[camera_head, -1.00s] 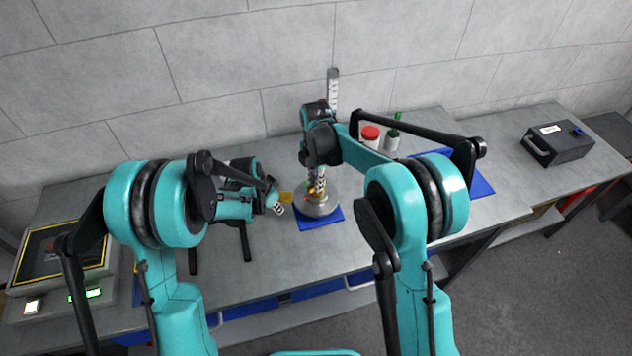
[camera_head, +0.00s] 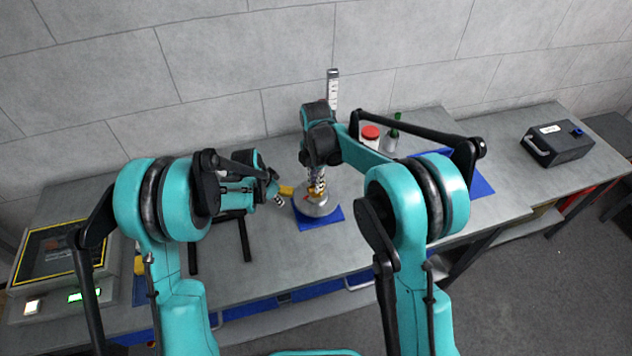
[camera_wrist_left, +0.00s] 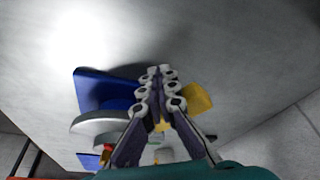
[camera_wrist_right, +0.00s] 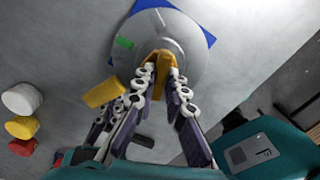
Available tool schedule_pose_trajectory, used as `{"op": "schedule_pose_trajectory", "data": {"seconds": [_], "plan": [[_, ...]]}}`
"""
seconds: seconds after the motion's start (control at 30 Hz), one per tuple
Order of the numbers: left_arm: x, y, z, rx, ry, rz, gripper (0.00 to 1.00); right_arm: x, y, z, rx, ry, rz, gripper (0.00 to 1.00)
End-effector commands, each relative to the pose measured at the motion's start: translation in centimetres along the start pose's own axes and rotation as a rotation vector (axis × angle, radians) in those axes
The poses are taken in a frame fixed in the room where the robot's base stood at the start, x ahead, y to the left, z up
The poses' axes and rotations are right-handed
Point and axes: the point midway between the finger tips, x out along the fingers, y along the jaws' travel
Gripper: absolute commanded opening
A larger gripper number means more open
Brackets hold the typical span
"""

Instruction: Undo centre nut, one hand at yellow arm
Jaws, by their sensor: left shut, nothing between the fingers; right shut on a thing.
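Contact is unclear.
An upright ruler-like post (camera_head: 332,92) stands behind the hub. Red-lidded (camera_head: 370,133) and green-capped (camera_head: 391,138) containers stand behind it to the right. A box with a display (camera_head: 60,255) is at far left, a black case (camera_head: 558,146) at far right. Bare bench lies in front.

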Motion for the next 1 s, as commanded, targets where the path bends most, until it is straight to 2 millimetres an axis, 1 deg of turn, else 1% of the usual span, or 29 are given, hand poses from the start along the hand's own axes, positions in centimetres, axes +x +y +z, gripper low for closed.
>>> {"op": "schedule_pose_trajectory", "data": {"seconds": [0.4,0.83,1.0], "plan": [[0.5,-1.2,-1.7,0.001,0.001,0.000,0.00,0.0,0.0,0.0,-0.001,-0.001,0.001,0.00],[0.6,-1.3,-1.9,0.000,0.001,0.000,0.00,0.0,0.0,0.0,0.000,-0.001,0.001,0.00],[0.7,-1.5,-2.4,0.001,0.001,0.000,0.00,0.0,0.0,0.0,-0.001,-0.001,0.001,0.00]]}}
